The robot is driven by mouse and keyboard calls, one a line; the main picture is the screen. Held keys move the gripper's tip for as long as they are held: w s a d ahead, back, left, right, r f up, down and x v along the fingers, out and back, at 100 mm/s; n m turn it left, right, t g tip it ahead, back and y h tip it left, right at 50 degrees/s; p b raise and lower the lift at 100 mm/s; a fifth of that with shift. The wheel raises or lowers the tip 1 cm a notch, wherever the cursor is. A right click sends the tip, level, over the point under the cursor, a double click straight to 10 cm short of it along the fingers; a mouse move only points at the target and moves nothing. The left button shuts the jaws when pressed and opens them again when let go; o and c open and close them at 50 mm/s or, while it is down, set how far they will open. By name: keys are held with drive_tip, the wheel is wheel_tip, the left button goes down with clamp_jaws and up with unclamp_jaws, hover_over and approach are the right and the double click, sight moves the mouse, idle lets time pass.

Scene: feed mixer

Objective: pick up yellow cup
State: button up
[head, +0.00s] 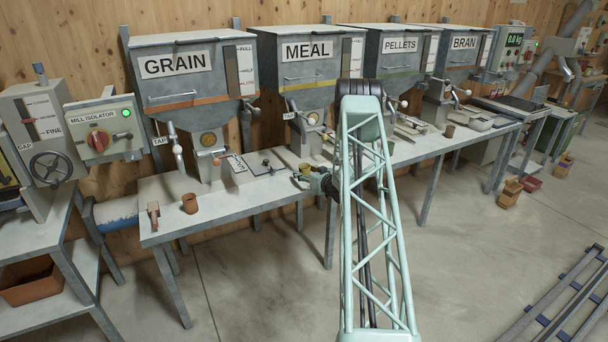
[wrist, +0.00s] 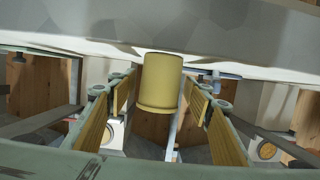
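The yellow cup (head: 306,170) stands near the front edge of the long grey bench, in front of the MEAL hopper. In the wrist view the yellow cup (wrist: 160,82) is in the middle, between the two fingers of my gripper. My gripper (head: 314,179) is low at the bench edge, right beside the cup in the head view. Its yellow-padded fingers are apart, and a gap shows between the cup and the finger on each side. Part of the cup's near side is hidden by the gripper in the head view.
A brown cup (head: 190,203) and a small brown tool (head: 153,215) are at the bench's left end. Another brown cup (head: 449,131) stands further right. The MEAL hopper (head: 308,60) and its spout rise behind the yellow cup. The floor in front is mostly clear.

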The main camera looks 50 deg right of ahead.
sight(305, 166)
drive_tip(key=c, duration=0.7)
drive_tip(key=shift+o, duration=0.2)
drive_tip(key=shift+r, duration=0.25)
drive_tip(key=shift+r+p, duration=0.3)
drive_tip(key=shift+r, duration=1.2)
drive_tip(key=shift+s, duration=0.15)
drive_tip(key=f+b+v, duration=0.1)
drive_tip(key=f+v, duration=0.1)
drive_tip(key=v, duration=0.7)
drive_tip(key=s+f+b+v, duration=0.1)
drive_tip(key=f+v, duration=0.1)
drive_tip(key=v, duration=0.8)
drive_tip(key=shift+a+f, duration=0.25)
drive_tip(key=shift+f, duration=0.05)
drive_tip(key=shift+s, duration=0.1)
